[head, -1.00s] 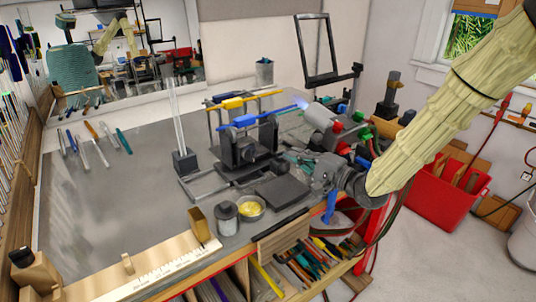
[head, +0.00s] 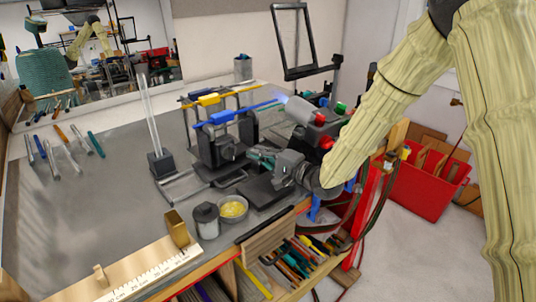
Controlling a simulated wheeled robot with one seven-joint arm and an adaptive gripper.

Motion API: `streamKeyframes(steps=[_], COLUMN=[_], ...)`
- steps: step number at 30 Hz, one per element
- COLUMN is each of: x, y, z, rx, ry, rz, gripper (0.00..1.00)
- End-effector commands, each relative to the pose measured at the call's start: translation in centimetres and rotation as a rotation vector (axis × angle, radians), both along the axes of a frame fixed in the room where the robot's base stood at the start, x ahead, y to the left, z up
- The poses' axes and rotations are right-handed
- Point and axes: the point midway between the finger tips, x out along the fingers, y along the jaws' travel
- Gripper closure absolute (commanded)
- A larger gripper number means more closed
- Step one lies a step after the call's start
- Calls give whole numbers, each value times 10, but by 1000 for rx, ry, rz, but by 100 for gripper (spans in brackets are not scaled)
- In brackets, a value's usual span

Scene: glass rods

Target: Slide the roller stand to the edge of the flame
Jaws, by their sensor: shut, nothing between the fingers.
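The roller stand (head: 222,148), a dark block on a rail base, stands mid-bench with a blue rod (head: 236,112) lying across its top. The torch (head: 303,111), a grey cylinder with red knobs, stands to its right. A small bluish flame (head: 282,98) shows at the torch's left end, near the rod's right end. My gripper (head: 255,158) is shut and empty. Its fingertips point left, at the right side of the roller stand; I cannot tell whether they touch it.
A yellow rod (head: 210,98) lies on a support behind. A black plate (head: 262,192), a bowl of yellow bits (head: 233,209) and a lidded jar (head: 206,220) are in front. An upright glass rod in a block (head: 161,163) stands left.

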Motion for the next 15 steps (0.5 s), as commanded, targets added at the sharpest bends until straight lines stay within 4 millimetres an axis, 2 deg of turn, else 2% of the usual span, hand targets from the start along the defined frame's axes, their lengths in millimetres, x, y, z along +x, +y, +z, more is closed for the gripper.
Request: streamKeyframes(steps=[6,15], x=[16,24], y=[19,28], z=[2,1], rx=[-1,1], ry=[0,1], rz=[0,0], gripper=[100,100])
